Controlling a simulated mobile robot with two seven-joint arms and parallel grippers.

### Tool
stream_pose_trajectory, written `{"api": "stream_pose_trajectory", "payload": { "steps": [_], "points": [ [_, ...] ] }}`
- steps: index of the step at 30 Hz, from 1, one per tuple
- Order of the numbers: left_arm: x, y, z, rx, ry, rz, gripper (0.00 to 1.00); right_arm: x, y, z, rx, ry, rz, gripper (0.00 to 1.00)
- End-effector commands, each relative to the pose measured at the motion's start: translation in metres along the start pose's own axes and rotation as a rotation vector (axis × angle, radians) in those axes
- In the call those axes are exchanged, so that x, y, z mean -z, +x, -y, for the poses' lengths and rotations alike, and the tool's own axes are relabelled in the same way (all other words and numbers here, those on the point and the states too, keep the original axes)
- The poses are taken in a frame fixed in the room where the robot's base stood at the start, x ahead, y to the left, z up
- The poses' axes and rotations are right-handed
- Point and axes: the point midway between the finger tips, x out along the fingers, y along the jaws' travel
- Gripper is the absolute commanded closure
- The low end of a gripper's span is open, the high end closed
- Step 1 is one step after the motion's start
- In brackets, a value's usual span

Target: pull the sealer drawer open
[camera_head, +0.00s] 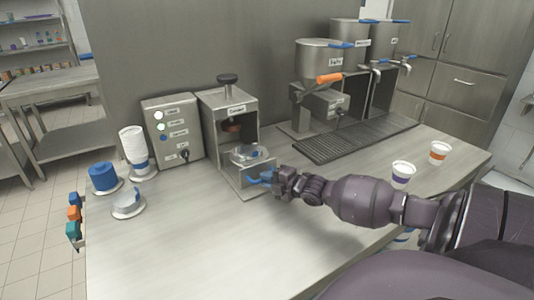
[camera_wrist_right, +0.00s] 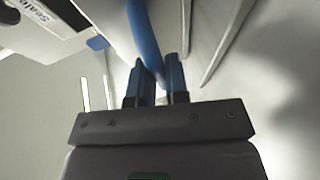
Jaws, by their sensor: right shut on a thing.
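The sealer (camera_head: 230,125) is a grey metal box with a black knob on top, standing on the counter. Its drawer (camera_head: 250,166) sticks out at the front with a clear round part on it. A blue handle (camera_head: 258,178) is at the drawer's front. My right gripper (camera_head: 276,181) is at this handle. In the right wrist view, the two dark fingers (camera_wrist_right: 158,85) are closed around the blue handle bar (camera_wrist_right: 143,38). The sealer's label side (camera_wrist_right: 42,28) shows at the upper left there. My left gripper is not in view.
A control box (camera_head: 173,130) stands left of the sealer. Stacked cups (camera_head: 134,148), a blue stack (camera_head: 103,177) and a lid stack (camera_head: 128,202) stand further left. Dispensers (camera_head: 322,55) with a drip grate (camera_head: 345,140) are at the back right. Two cups (camera_head: 403,172) (camera_head: 439,152) stand right. The front counter is clear.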

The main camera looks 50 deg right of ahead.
Motion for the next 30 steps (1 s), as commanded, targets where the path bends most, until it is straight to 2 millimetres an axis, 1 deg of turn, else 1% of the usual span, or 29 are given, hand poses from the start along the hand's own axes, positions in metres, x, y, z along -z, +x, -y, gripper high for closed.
{"api": "stream_pose_trajectory", "payload": {
  "steps": [1,6,10,16,27,28,30],
  "points": [
    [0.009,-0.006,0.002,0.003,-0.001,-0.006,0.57,0.004,-0.009,-0.006,-0.007,0.003,-0.001,1.00],
    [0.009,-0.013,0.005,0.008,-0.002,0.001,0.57,0.011,-0.027,0.002,-0.003,0.002,0.000,1.00],
    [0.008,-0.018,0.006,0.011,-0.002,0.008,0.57,0.015,-0.035,0.005,-0.003,0.001,-0.001,1.00],
    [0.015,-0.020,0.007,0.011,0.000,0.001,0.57,0.017,-0.041,0.009,-0.001,-0.001,-0.001,1.00],
    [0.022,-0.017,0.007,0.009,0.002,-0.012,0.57,0.017,-0.041,0.010,0.000,-0.001,0.000,1.00],
    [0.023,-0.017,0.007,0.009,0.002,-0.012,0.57,0.017,-0.041,0.010,0.000,-0.001,0.000,0.81],
    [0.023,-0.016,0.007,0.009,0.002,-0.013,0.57,0.017,-0.041,0.010,0.000,-0.001,0.000,0.70]
  ]
}}
